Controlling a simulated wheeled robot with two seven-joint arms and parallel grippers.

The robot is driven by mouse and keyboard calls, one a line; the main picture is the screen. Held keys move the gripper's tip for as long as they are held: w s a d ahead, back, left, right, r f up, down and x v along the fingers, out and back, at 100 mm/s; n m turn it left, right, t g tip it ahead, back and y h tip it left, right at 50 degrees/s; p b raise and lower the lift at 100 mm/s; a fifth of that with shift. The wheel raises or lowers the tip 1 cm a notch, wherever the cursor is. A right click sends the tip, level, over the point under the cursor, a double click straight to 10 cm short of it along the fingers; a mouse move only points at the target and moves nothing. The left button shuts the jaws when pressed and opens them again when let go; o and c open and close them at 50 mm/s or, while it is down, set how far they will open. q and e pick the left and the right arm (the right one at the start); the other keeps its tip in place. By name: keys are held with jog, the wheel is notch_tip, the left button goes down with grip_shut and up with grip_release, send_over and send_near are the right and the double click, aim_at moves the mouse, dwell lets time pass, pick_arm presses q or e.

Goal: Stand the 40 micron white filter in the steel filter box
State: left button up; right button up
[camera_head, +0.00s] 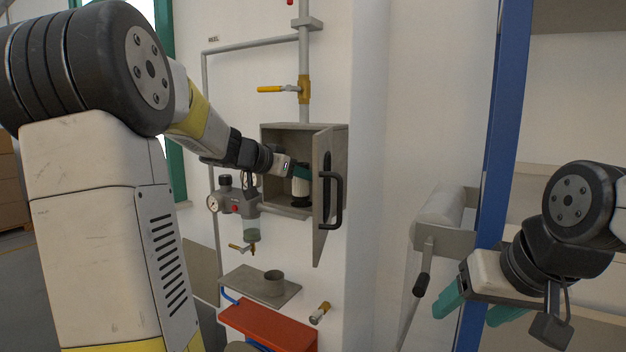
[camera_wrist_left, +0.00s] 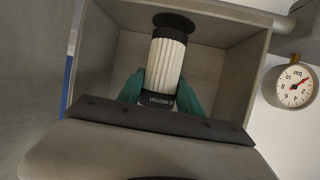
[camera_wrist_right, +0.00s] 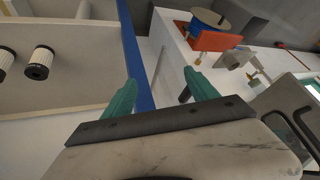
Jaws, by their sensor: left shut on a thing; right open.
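The steel filter box (camera_head: 275,133) is on the wall with its door (camera_head: 325,200) swung open. My left gripper (camera_head: 302,172) reaches inside it, shut on the white filter (camera_head: 300,187). In the left wrist view the filter (camera_wrist_left: 165,62) has white pleats and black ends. My left gripper (camera_wrist_left: 160,98) holds the black end bearing print, too small to read surely. The filter stands about upright, its other end at a dark round piece (camera_wrist_left: 173,20) by the box floor; I cannot tell whether it bears on it. My right gripper (camera_head: 470,305) is open and empty, well to the right.
The right wrist view shows two more white filters (camera_wrist_right: 39,63) on a shelf at the left. A blue post (camera_head: 505,130) stands near my right arm. A gauge unit (camera_head: 238,203) is beside the box.

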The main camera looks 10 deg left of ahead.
pick_arm(q)
jog(key=shift+w+f, duration=0.2)
jog(key=shift+f, duration=0.45)
jog(key=shift+f, duration=0.2)
jog(key=o, duration=1.4)
